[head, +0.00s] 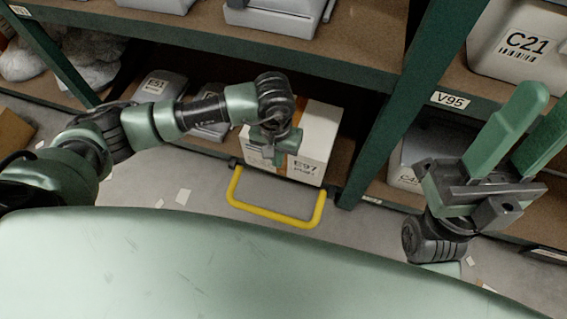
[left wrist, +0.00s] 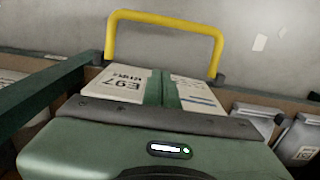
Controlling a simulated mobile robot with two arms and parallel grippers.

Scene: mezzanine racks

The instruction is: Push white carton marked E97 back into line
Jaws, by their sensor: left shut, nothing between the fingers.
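The white carton marked E97 (head: 319,135) stands on the lower shelf, its labelled face close to the shelf's front edge. My left gripper (head: 272,153) is shut and empty in front of the carton, hiding part of it. In the left wrist view the green fingers (left wrist: 162,88) lie across the carton's face, with the E97 print (left wrist: 124,86) beside them. I cannot tell whether they touch it. My right gripper (head: 522,135) is raised at the right, open and empty, away from the carton.
A yellow bar handle (head: 275,218) juts out from the lower shelf edge below the carton. A green rack post (head: 385,125) stands close to its right. Grey bins, one marked E51 (head: 160,85), sit to its left. A C21 bin (head: 520,45) is at upper right.

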